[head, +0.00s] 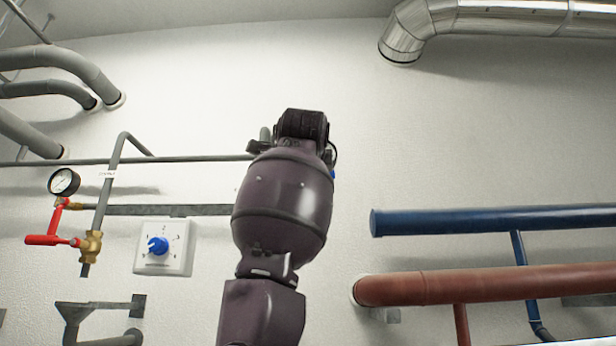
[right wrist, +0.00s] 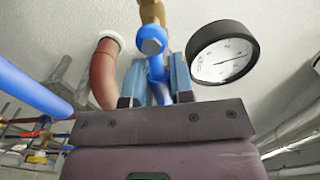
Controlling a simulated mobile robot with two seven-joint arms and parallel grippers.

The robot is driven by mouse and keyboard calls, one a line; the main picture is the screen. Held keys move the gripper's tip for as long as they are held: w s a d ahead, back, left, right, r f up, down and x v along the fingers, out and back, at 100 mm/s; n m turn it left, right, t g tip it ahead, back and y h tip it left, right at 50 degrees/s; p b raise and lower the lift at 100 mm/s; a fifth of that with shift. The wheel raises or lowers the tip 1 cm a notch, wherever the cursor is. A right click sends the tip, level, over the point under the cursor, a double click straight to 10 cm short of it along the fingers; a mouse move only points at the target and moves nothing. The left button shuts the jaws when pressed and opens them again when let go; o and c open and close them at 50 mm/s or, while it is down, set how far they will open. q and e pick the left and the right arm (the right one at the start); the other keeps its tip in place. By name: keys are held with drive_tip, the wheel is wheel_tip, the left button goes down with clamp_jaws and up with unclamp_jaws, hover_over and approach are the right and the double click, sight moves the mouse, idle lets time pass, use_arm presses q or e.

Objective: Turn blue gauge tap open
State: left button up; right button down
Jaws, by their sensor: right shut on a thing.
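The blue gauge tap (right wrist: 151,41) shows in the right wrist view below a brass fitting (right wrist: 151,12), with its blue handle running down between my fingers. My right gripper (right wrist: 158,80) is shut on this handle. A round white-faced gauge (right wrist: 222,54) with a black rim is just right of the tap. In the head view my right arm covers the right gripper, the tap and this gauge; only a speck of blue shows at the arm's right edge. My left gripper is in neither view.
In the head view, a red-handled valve (head: 52,240) with another gauge (head: 63,182) and a blue-knobbed dial box (head: 164,247) are at the left. A thick blue pipe (head: 490,220) and a red-brown pipe (head: 480,285) run at the right.

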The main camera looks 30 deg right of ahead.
drive_tip(key=shift+r, duration=0.15)
drive_tip(key=shift+n, duration=0.3)
drive_tip(key=c, duration=1)
unclamp_jaws()
drive_tip(key=shift+s+a, duration=0.2)
drive_tip(key=shift+s, duration=0.05)
drive_tip(key=b+v, duration=0.2)
drive_tip(key=v, duration=0.8)
drive_tip(key=shift+s, duration=0.1)
